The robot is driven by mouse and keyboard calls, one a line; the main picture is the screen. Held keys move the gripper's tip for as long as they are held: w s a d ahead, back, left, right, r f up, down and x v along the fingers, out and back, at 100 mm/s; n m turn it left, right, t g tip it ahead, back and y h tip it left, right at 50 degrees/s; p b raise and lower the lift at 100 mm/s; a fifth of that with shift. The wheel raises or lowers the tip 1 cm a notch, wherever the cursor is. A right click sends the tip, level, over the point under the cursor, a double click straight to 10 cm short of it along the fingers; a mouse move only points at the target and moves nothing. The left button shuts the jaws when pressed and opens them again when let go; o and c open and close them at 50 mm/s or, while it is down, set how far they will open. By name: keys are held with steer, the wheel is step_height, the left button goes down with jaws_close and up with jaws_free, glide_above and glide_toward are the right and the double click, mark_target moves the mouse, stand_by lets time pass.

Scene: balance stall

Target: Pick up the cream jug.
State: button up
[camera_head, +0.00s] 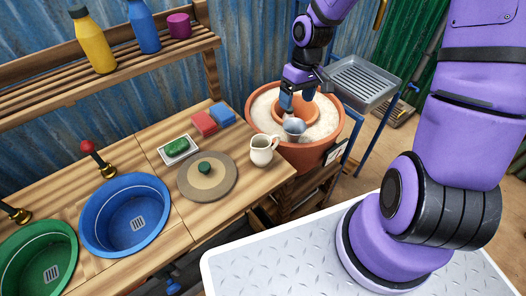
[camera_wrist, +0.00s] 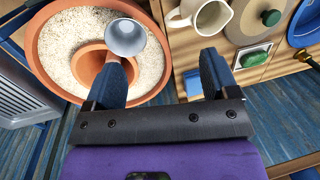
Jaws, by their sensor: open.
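The cream jug (camera_head: 262,150) stands upright on the wooden counter near its right end, beside the round board. In the wrist view the cream jug (camera_wrist: 212,17) is at the top right of centre, partly cut off by the frame edge. My gripper (camera_head: 298,103) is over the large terracotta bowl, to the right of and behind the jug. In the wrist view my gripper (camera_wrist: 162,74) has its two dark fingers spread apart with nothing between them. The jug lies beyond the right fingertip, apart from it.
The terracotta bowl (camera_head: 334,148) of pale grains holds a smaller terracotta dish and a grey-blue cup (camera_head: 295,126), close to my gripper. A lidded round board (camera_head: 188,184), green soap in a dish and sponges share the counter. Blue (camera_head: 154,238) and green basins are left.

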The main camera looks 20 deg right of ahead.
mark_target(274, 137)
steer(key=a+f+y, duration=0.1)
steer(key=a+f, duration=0.1)
steer(key=f, duration=0.3)
steer(key=a+f+y, duration=0.1)
steer(key=a+f, duration=0.1)
steer(key=f, duration=0.4)
steer(key=a+f, duration=0.3)
steer(key=f, duration=0.3)
steer(key=shift+y, duration=0.4)
steer(key=shift+c, duration=0.4)
steer(key=c, duration=0.9)
steer(key=shift+r, duration=0.15)
